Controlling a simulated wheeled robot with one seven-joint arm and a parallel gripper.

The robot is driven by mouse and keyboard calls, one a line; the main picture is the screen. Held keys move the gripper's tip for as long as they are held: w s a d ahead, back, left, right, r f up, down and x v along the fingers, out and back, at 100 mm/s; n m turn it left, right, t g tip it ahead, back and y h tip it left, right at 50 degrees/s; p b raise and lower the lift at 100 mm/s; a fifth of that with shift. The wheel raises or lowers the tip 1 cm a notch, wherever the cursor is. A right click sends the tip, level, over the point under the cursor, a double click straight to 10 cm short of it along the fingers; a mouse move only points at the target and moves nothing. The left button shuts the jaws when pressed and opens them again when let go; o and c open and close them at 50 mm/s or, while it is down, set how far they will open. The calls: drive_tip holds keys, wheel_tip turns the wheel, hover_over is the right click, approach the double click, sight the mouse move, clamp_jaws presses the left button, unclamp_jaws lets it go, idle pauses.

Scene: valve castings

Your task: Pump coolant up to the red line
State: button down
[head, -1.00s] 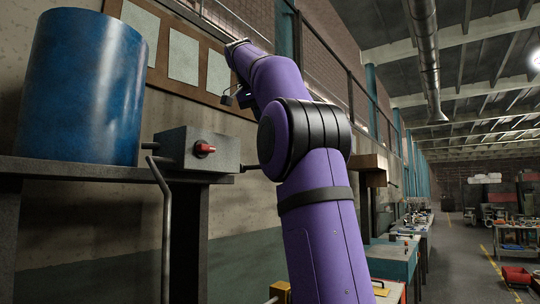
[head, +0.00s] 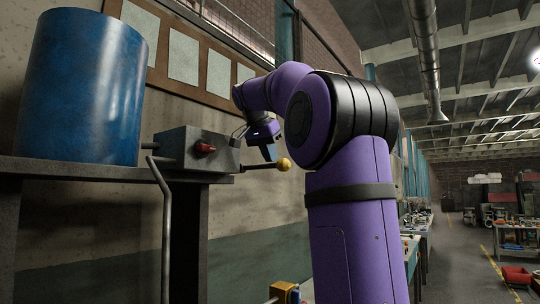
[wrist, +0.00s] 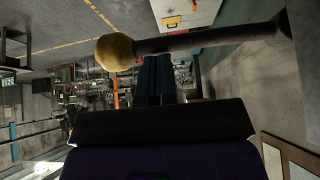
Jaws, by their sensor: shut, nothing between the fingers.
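The pump is a grey box (head: 188,152) on a dark shelf beside a blue drum (head: 83,88), with a red knob on its front. Its dark lever (head: 258,167) sticks out to the right, roughly level, and ends in a yellow ball (head: 284,164). My gripper (head: 270,152) is shut and empty, pointing down just above the lever in the head view. In the wrist view the shut fingers (wrist: 160,78) lie close to the lever (wrist: 205,38) and its ball (wrist: 115,52); I cannot tell whether they touch. No red line shows in either view.
A bent grey pipe (head: 166,220) runs down from the pump. A yellow block (head: 285,292) with a handle shows at the bottom, close to my arm. Benches stand along the wall at right, and open floor lies beyond them.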

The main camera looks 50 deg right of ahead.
sight(272, 166)
drive_tip(key=shift+f, duration=0.1)
idle(0.3)
drive_tip(key=shift+s+f+t, duration=0.2)
drive_tip(key=shift+f+t, duration=0.4)
drive_tip(key=shift+f, duration=0.05)
wheel_tip(272, 166, down, 2)
drive_tip(key=shift+s+f+m+t, duration=0.15)
drive_tip(key=shift+m+t, duration=0.35)
drive_tip(key=shift+t, duration=0.4)
drive_tip(key=shift+w+f+m+t, duration=0.2)
drive_tip(key=shift+f+t, duration=0.25)
drive_tip(key=shift+f, duration=0.45)
drive_tip(key=shift+w+f+m+t, duration=0.15)
drive_tip(key=shift+f+t, duration=0.3)
drive_tip(key=shift+f, duration=0.6)
